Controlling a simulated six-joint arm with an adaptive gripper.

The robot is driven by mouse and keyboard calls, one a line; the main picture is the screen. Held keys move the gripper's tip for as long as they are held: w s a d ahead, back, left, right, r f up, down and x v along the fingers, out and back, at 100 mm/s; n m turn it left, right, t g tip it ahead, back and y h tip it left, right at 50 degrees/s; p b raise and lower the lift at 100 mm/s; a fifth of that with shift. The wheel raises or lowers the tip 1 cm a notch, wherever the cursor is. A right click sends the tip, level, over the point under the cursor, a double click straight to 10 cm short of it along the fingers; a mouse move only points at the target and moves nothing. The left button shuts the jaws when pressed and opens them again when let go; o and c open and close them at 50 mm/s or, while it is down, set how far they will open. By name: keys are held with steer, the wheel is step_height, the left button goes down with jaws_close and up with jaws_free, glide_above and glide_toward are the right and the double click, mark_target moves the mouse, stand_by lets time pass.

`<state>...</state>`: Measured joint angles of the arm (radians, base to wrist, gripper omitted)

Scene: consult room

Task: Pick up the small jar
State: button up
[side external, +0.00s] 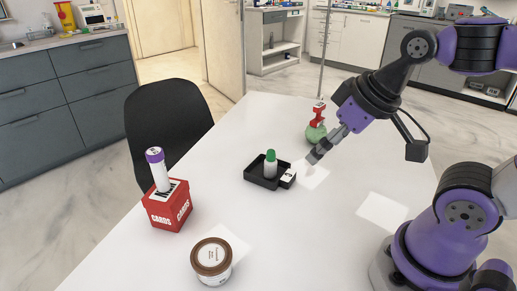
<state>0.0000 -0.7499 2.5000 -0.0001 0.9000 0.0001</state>
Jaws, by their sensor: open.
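A small jar (211,262) with a brown lid and a pale body stands upright at the near edge of the white table (300,235), partly over a white sheet. My gripper (313,158) is open and empty, low over the table on the far side. It is well to the right of and beyond the jar, apart from it. The gripper points down and to the left, near a black tray (257,183). Its fingers are small in this view, so their exact height above the table cannot be told.
A white bottle with a green cap (271,165) stands in the tray, with a small black-and-white box (288,177) beside it. A green round object with a red top (316,128) stands behind my gripper. A red cards box (168,207) holds a purple-capped tube (158,170).

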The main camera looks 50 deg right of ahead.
stand_by(0.4)
steer(key=n+g+y, duration=0.2)
steer(key=n+y, duration=0.1)
steer(key=n, duration=0.6)
glide_toward(212, 253)
steer(key=f, duration=0.2)
steer(key=x, duration=0.4)
steer(key=shift+w+a+f, duration=0.15)
steer(key=shift+w, duration=0.15)
steer(key=shift+a+x, duration=0.15)
steer(key=shift+x, duration=1.35)
steer(key=shift+a+x, duration=0.1)
steer(key=shift+x, duration=1.35)
steer(key=c, duration=1.1)
steer(key=shift+o, duration=0.2)
